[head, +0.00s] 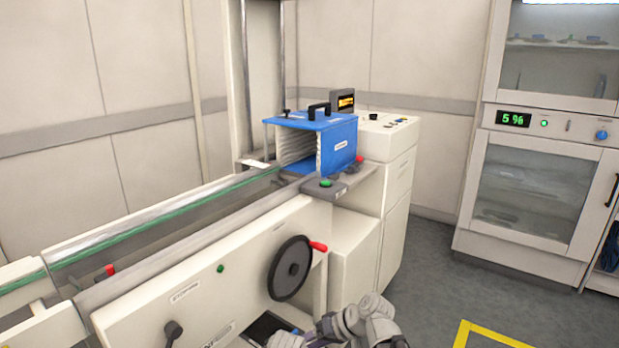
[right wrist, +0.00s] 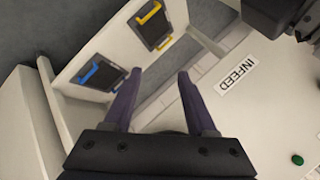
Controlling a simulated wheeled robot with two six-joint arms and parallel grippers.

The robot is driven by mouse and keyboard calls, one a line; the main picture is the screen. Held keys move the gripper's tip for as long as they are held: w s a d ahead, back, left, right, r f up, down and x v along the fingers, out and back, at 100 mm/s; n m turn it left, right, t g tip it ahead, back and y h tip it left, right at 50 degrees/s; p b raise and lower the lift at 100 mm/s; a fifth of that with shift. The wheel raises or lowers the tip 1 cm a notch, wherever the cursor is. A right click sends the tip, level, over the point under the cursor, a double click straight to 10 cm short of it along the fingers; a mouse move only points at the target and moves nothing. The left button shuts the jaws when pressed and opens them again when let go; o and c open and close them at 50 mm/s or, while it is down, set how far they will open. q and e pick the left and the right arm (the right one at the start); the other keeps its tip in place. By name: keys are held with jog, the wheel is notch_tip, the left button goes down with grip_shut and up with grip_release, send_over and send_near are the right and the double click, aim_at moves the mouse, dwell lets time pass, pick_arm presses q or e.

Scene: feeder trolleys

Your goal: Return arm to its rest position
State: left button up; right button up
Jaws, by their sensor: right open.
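My right gripper (right wrist: 158,82) is open and empty in the right wrist view, its two dark fingers apart with nothing between them. Beyond the fingers are the white side of the feeder and a shelf. My right arm (head: 365,322) shows at the bottom of the head view, low in front of the feeder. My left gripper is in neither view.
A blue open-sided magazine (head: 338,145) stands on the feeder (head: 230,240). A black handwheel (head: 290,268) with a red knob sticks out near my arm. Dark items with blue (right wrist: 102,72) and yellow (right wrist: 149,13) handles sit on the shelf. Grey floor (head: 430,285) is clear at right.

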jog(key=s+d+f+g+h, duration=0.1)
jog(key=s+d+f+h, duration=0.2)
jog(key=s+h, duration=0.3)
jog(key=s+d+f+g+h, duration=0.1)
jog(key=s+d+f+h, duration=0.25)
jog(key=s, duration=0.35)
notch_tip(320, 180, up, 31)
jog(key=p, duration=3.1)
jog(key=shift+s+n+h, duration=0.25)
jog(key=shift+n+h, duration=0.05)
jog(key=shift+h, duration=0.05)
